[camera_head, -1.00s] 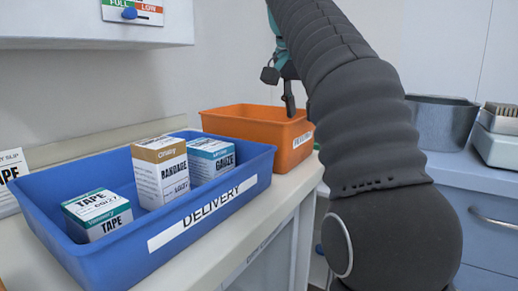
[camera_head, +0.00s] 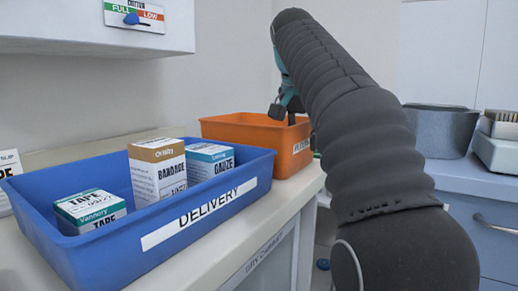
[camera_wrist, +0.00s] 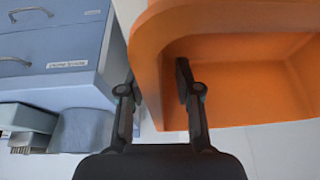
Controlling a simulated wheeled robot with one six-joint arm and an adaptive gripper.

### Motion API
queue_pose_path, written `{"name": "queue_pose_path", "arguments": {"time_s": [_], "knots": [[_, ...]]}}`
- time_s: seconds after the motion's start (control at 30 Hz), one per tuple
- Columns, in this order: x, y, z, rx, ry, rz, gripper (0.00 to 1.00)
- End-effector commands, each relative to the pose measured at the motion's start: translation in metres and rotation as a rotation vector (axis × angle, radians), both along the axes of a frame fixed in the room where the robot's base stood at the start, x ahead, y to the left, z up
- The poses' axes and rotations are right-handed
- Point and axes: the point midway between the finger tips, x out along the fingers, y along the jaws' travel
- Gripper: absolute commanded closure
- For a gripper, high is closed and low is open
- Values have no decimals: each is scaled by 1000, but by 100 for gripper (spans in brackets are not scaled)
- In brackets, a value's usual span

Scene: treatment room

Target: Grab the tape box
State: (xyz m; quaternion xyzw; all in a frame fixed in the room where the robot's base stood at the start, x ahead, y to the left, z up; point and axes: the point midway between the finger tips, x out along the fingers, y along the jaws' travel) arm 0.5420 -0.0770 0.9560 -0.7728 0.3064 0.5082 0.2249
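The tape box (camera_head: 90,211) is a small white and green carton marked TAPE. It sits at the left end of the blue DELIVERY bin (camera_head: 200,214), apart from the bandage box. My gripper (camera_head: 288,112) is at the near right end of the orange bin, well away from the tape box. The wrist view shows my gripper (camera_wrist: 156,84) with its two fingers apart and nothing held. There the orange bin's wall shows between the fingers, the right finger over the bin's inside. The tape box is not in the wrist view.
A tan bandage box (camera_head: 158,170) and a teal gauze box (camera_head: 209,160) share the blue bin. The orange bin (camera_head: 246,130) stands behind it. A wall cabinet (camera_head: 60,32) hangs above. A grey container (camera_head: 441,130) stands on the right-hand counter.

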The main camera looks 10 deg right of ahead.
Motion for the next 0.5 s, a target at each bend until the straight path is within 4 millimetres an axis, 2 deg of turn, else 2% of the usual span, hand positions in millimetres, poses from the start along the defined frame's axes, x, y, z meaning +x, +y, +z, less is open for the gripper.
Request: {"name": "queue_pose_path", "arguments": {"time_s": [0.5], "knots": [[0, 0, -5, 0, 0, 0, 67]]}}
